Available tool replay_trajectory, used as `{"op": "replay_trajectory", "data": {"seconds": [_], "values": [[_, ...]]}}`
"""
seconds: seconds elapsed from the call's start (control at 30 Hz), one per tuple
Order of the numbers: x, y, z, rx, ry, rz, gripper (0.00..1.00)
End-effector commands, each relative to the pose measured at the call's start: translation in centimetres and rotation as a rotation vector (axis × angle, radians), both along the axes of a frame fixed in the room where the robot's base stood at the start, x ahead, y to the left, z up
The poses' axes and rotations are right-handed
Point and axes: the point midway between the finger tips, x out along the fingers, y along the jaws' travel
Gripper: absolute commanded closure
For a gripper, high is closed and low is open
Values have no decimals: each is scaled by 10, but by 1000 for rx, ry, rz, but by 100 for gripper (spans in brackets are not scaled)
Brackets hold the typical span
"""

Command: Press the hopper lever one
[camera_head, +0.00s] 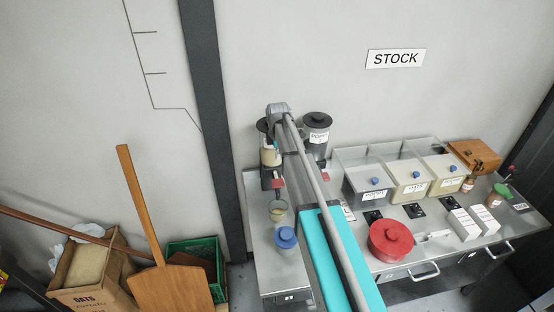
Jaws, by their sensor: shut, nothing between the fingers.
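A hopper with a dark lid and pale contents (267,154) stands at the back left of the steel table, partly hidden by my arm. A small red lever (279,183) shows low at its front. A second, grey hopper (317,140) with a black lid stands to its right, and a bit of red shows below it beside my arm. No number can be read on either lever. My arm reaches from the bottom of the view up to the left hopper. My gripper's fingers cannot be made out; the arm and hopper area hide them.
A glass (278,211) and a blue-lidded jar (286,239) stand in front of the left hopper. Clear bins (369,183), a red-lidded pot (391,240), a scoop (433,237) and white boxes (465,225) crowd the right. A wooden peel (168,288) leans at left.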

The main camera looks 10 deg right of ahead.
Motion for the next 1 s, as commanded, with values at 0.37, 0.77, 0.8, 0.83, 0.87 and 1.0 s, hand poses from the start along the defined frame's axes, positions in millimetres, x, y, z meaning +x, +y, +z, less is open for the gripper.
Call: {"op": "replay_trajectory", "data": {"seconds": [0.37, 0.77, 0.8, 0.83, 0.87, 1.0], "values": [[0, 1, -31, 0, 0, 1, 100], [0, 1, -62, 0, 0, 2, 100], [0, 1, -65, 0, 0, 2, 100], [0, 1, -67, 0, 0, 2, 100], [0, 1, -69, 0, 0, 2, 100], [0, 2, -80, 0, 0, 2, 100]]}}
